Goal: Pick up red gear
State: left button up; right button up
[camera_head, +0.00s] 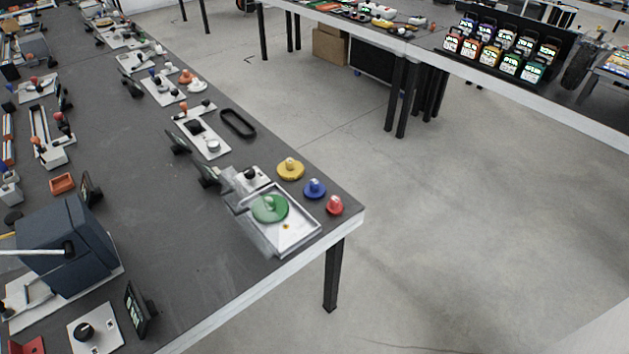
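The red gear (335,206) sits on the grey table (225,270) close to its right corner, with a small peg-like top. The blue gear (315,188) is just up and left of it, and the yellow gear (290,169) is farther up-left. The green gear (269,208) is on a light metal tray (296,236), left of the red gear. The red gear stands apart from the tray, on the bare table top.
A dark blue box (65,240) stands at the left, and a small dark screen (139,308) at the front. Control panels and a black oval ring (238,123) lie farther back. Another table (440,45) with several coloured devices is at the top right. Open floor (470,220) lies to the right.

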aim_at(334, 207)
jog(key=i+l+u, duration=0.2)
jog(key=l+u, duration=0.8)
jog(key=l, duration=0.2)
jog(key=l+u, duration=0.5)
jog(key=l, duration=0.15)
